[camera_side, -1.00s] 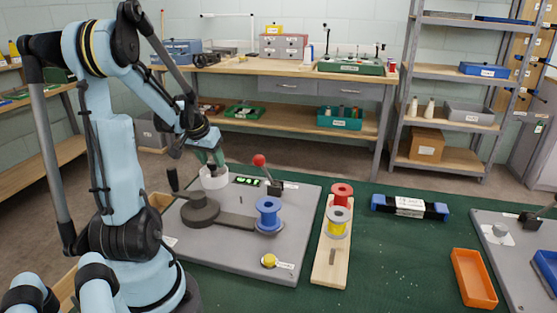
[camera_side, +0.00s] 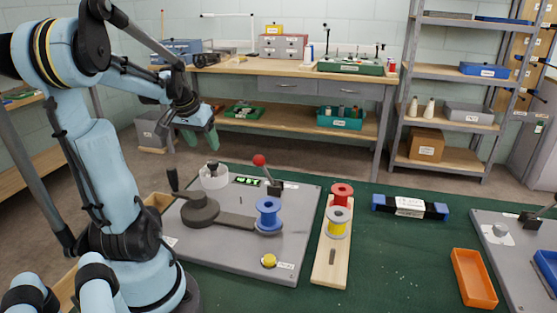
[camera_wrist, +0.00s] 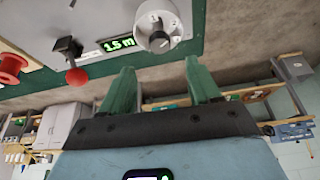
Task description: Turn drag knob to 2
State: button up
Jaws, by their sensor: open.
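The drag knob (camera_side: 212,170) is a dark knob on a round white dial (camera_side: 214,181), at the back left of the grey board. In the wrist view the dial (camera_wrist: 171,20) is at the top centre, with the knob (camera_wrist: 158,41) on it. A "1" shows on the dial; the other marks and the pointer setting are too small to read surely. My gripper (camera_side: 202,143) has green fingers and is above the dial, apart from it. The fingers also show spread and empty in the wrist view (camera_wrist: 158,68).
A green display (camera_wrist: 117,44) reading 1.5 m sits beside the dial. A red-ball lever (camera_side: 260,161) stands right of it. A crank (camera_side: 172,181) on a dark round base is in front. A blue spool (camera_side: 268,213) and a yellow button (camera_side: 269,261) are further right and forward.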

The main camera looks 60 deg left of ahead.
jog(key=shift+v, duration=2.25)
jog(key=w+d+f+m, duration=0.1)
jog(key=w+d, duration=0.2)
jog(key=d, duration=0.4)
jog(key=w+d+m+t, duration=0.1)
jog(key=w+d+m, duration=0.1)
jog(key=w+d, duration=0.2)
jog(key=w+d+f+m+t+h, duration=0.1)
jog(key=w+d+m, duration=0.1)
jog(key=d, duration=0.7)
jog(key=shift+w+d+f, duration=0.35)
jog(key=shift+w+f, duration=0.05)
jog(key=shift+w, duration=0.25)
jog(key=d+f+m+t+h, duration=0.1)
jog(key=d+f+m, duration=0.1)
jog(key=d, duration=0.9)
jog(key=shift+s+m+t+h, duration=0.2)
jog(key=shift+m+t+h, duration=0.2)
jog(key=shift+m, duration=0.2)
jog(key=shift+a+f, duration=0.1)
jog(key=shift+c, duration=0.4)
